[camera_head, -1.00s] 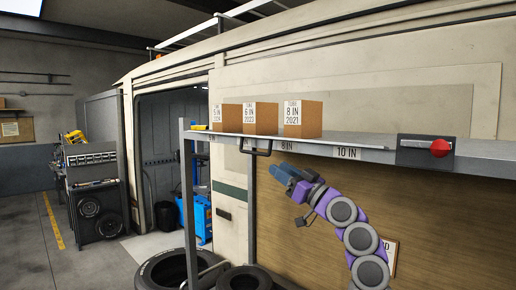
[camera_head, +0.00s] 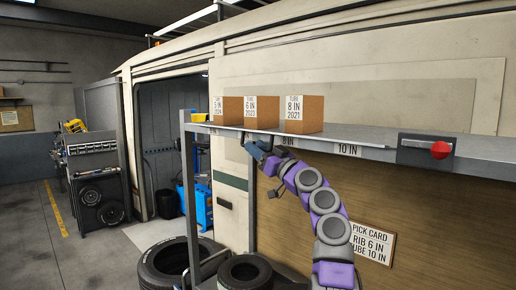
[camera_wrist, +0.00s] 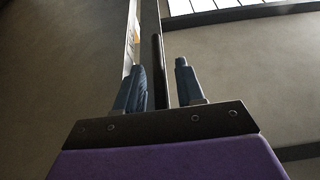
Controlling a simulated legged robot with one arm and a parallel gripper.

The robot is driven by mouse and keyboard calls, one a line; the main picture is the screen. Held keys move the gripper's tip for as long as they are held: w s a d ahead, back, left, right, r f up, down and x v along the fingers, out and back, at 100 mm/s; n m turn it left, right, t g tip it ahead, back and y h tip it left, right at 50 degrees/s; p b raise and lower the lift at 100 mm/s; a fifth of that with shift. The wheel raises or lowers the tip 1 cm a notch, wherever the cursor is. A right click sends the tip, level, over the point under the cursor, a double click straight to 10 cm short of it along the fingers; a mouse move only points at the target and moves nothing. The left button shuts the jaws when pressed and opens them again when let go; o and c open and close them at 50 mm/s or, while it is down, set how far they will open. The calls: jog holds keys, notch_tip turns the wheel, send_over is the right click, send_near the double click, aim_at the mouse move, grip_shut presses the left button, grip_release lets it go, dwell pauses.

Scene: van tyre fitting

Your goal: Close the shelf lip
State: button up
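The shelf lip (camera_head: 370,152) is the grey front strip of the shelf, carrying size labels such as 10 IN; I cannot tell its exact angle. A black handle hangs below its left part, largely hidden by my gripper (camera_head: 257,149) in the head view. In the wrist view a dark handle bar (camera_wrist: 158,75) stands between the two blue fingers of my gripper (camera_wrist: 159,68). The fingers are open, with a visible gap between the bar and the right finger. The lip's pale edge (camera_wrist: 132,35) shows beside the left finger.
Three cardboard tube boxes stand on the shelf, the 8 IN box (camera_head: 305,115) rightmost. A red knob (camera_head: 440,150) sits on a dark plate at the right. A pick card (camera_head: 370,243) hangs on the wood panel. Tyres (camera_head: 170,262) lie below at the left.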

jog(key=shift+w, duration=0.1)
grip_shut()
dwell(0.3)
jog(key=shift+s+a+r+m+t+b, duration=0.15)
jog(key=shift+s+m+t+b, duration=0.15)
jog(key=shift+m+b, duration=0.7)
notch_tip(320, 180, up, 7)
jog(key=m+t+h+p, duration=0.2)
jog(key=m+h+p, duration=0.6)
jog(key=m, duration=1)
jog(key=p, duration=0.3)
jog(key=shift+s+a, duration=0.3)
jog(key=shift+a, duration=0.05)
jog(key=shift+m+p, duration=0.3)
jog(key=shift+p, duration=0.05)
jog(key=shift+d, duration=0.1)
